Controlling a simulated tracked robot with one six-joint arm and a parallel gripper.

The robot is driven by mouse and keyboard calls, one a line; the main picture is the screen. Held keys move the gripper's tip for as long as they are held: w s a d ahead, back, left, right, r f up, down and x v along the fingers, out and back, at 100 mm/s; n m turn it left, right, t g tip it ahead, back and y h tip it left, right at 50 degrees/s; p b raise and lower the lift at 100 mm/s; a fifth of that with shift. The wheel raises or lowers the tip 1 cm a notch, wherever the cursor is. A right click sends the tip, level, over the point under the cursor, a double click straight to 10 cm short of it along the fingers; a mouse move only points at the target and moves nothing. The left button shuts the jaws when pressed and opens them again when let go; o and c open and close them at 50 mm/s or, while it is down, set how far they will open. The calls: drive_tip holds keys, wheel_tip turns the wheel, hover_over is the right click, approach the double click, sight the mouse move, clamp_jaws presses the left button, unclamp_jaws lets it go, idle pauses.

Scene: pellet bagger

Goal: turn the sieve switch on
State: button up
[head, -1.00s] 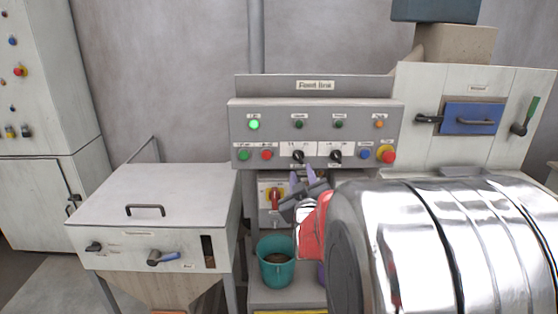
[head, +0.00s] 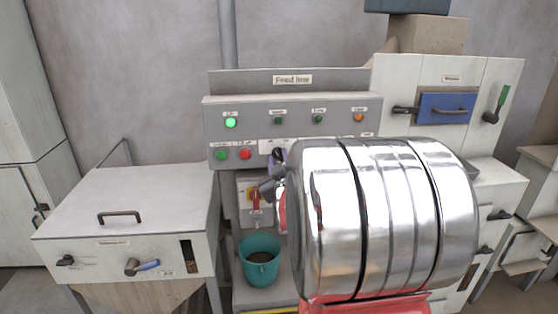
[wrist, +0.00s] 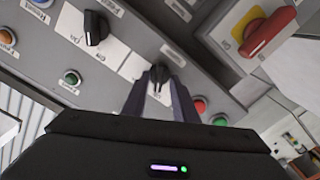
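The feed line panel (head: 330,107) carries two black rotary switches. The left one (head: 280,152) shows just above my gripper (head: 268,182) in the head view; the right one is hidden behind my arm there. In the wrist view, my gripper (wrist: 158,88) points at the left switch (wrist: 158,76), beside the red and green buttons. Its fingers stand one on each side of the knob, with a narrow gap showing, so it looks open. The other rotary switch (wrist: 94,28) is at upper left. The labels are too small to tell which is the sieve switch.
The leftmost green lamp (head: 231,122) is lit; the other green lamps look dark. A red-handled switch on yellow (wrist: 268,32) is close by, below the panel. A teal bucket (head: 261,262) stands underneath. A grey-lidded hopper (head: 130,200) is at left.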

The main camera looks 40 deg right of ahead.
clamp_jaws()
drive_tip(key=shift+f+m, duration=0.1)
drive_tip(key=shift+m, duration=0.2)
drive_tip(key=m, duration=0.5)
drive_tip(key=shift+m, duration=0.4)
drive_tip(key=m, duration=0.5)
drive_tip(key=shift+f+m, duration=0.1)
drive_tip(key=shift+m, duration=0.2)
idle(0.3)
drive_tip(key=shift+o, duration=0.6)
unclamp_jaws()
drive_tip(key=shift+s+d, duration=0.1)
